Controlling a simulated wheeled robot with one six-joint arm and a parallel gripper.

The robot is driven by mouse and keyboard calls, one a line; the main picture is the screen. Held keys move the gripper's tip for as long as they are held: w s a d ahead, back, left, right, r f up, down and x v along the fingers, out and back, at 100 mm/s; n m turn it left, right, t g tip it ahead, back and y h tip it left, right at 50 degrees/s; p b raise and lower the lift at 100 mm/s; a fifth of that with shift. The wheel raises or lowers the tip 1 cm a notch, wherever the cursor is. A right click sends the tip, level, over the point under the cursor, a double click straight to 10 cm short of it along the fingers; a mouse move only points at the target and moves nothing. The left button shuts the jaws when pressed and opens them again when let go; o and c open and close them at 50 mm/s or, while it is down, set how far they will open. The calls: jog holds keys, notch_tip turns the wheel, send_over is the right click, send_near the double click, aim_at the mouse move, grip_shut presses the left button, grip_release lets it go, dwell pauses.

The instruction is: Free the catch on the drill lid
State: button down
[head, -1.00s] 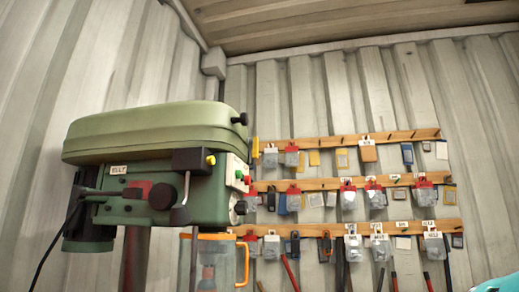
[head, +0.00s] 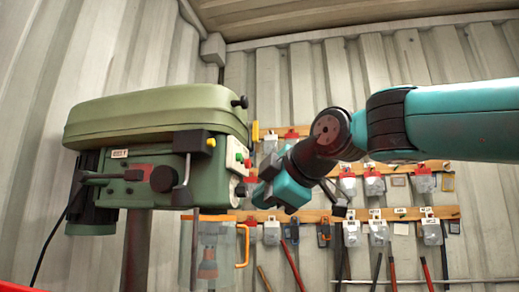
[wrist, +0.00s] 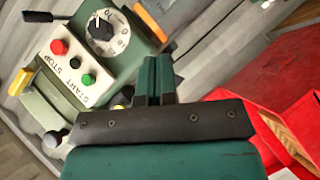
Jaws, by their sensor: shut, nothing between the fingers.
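The green drill press (head: 190,170) stands at the left in the head view, with its long rounded lid (head: 150,115) down on the drill head. A black knob (head: 240,102) sticks out at the lid's right end. A black block with a yellow tip (head: 211,142) sits on the side below the lid; I cannot tell which part is the catch. My gripper (head: 260,182) is shut and empty, right of the drill head and below the lid. In the wrist view its fingers (wrist: 155,75) are together beside the control panel (wrist: 75,65) with red and green buttons and a dial.
A clear guard with an orange handle (head: 243,248) hangs under the drill head. Wooden rails (head: 400,213) with hanging packets and tools line the back wall. A red surface (wrist: 265,95) shows at the right in the wrist view. Open space lies above the lid.

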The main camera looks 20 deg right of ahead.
jog(key=d+r+n+t, duration=0.1)
jog(key=r+n+t, duration=0.1)
jog(key=r, duration=0.6)
jog(key=d+r+n+t, duration=0.1)
jog(key=d+r+t, duration=0.1)
jog(key=r, duration=0.7)
jog(key=shift+d+n+t+h, duration=0.3)
jog(key=shift+n+t, duration=0.1)
jog(key=shift+t, duration=0.2)
jog(key=shift+w, duration=0.15)
jog(key=p, duration=0.4)
send_near(257, 125)
jog(key=w+a+f, duration=0.3)
jog(key=a, duration=0.2)
jog(key=w+d, duration=0.1)
jog(key=w+p, duration=0.1)
jog(key=w, duration=0.1)
jog(key=shift+d, duration=0.4)
jog(key=shift+w+d+f, duration=0.1)
jog(key=shift+w+d, duration=0.05)
jog(key=shift+w, duration=0.35)
jog(key=shift+f, duration=0.1)
